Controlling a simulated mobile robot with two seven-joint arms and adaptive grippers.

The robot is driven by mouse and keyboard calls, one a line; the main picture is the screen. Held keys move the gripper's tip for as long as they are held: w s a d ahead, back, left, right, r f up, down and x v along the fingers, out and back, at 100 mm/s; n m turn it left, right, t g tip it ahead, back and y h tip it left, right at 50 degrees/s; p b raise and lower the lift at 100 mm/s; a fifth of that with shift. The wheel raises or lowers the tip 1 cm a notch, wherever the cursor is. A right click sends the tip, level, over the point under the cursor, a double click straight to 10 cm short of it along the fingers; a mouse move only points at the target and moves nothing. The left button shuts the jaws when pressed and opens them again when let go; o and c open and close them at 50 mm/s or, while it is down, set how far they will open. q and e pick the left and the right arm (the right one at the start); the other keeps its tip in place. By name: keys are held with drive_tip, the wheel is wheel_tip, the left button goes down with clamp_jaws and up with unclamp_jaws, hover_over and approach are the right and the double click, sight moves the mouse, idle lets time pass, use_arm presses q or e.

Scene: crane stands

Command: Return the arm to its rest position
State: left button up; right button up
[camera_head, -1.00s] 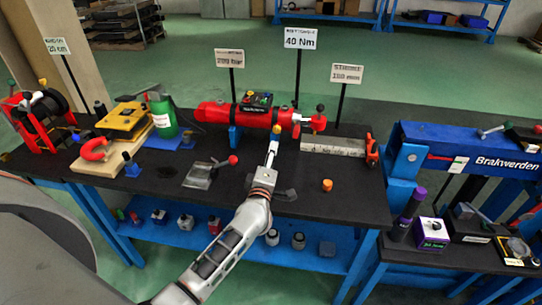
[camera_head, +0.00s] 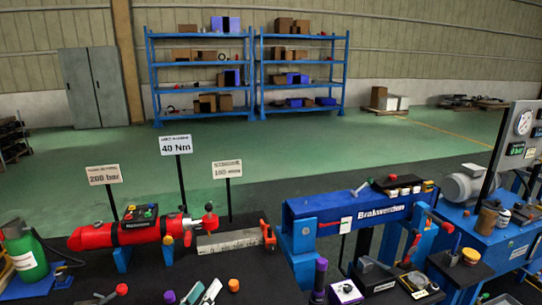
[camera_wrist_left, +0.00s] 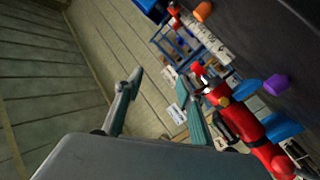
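My left gripper (camera_head: 201,291) shows at the bottom edge of the head view, with two pale grey fingers spread apart. The rest of that arm is below the picture. In the left wrist view the same gripper (camera_wrist_left: 160,82) has its two fingers wide apart and nothing between them. In the head view it is in front of a red cylindrical device (camera_head: 137,232) on the dark table, clear of it. My right gripper is not in view.
A steel ruler block (camera_head: 229,243) and an orange cap (camera_head: 233,285) are beyond and right of the gripper. A green bottle (camera_head: 24,256) stands at far left. A blue beam marked Brakwerden (camera_head: 350,212) stands at right. Signs on posts rise behind the table.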

use_arm(q)
drive_tip(key=s+a+f+m+g+y, duration=0.2)
drive_tip(key=s+f+m+g, duration=0.4)
drive_tip(key=s+f+m, duration=0.45)
drive_tip(key=s+a+g+y, duration=0.4)
drive_tip(key=s+a+y, duration=0.5)
drive_tip(key=s+a, duration=0.7)
drive_tip(key=w+d+f+n+t+h, duration=0.2)
drive_tip(key=d+f+h, duration=0.5)
drive_tip(key=d+f, duration=0.6)
wheel_tip(320, 180, down, 2)
drive_tip(key=shift+f+n+t, duration=0.2)
drive_tip(key=shift+n+t, duration=0.3)
drive_tip(key=shift+n, duration=0.55)
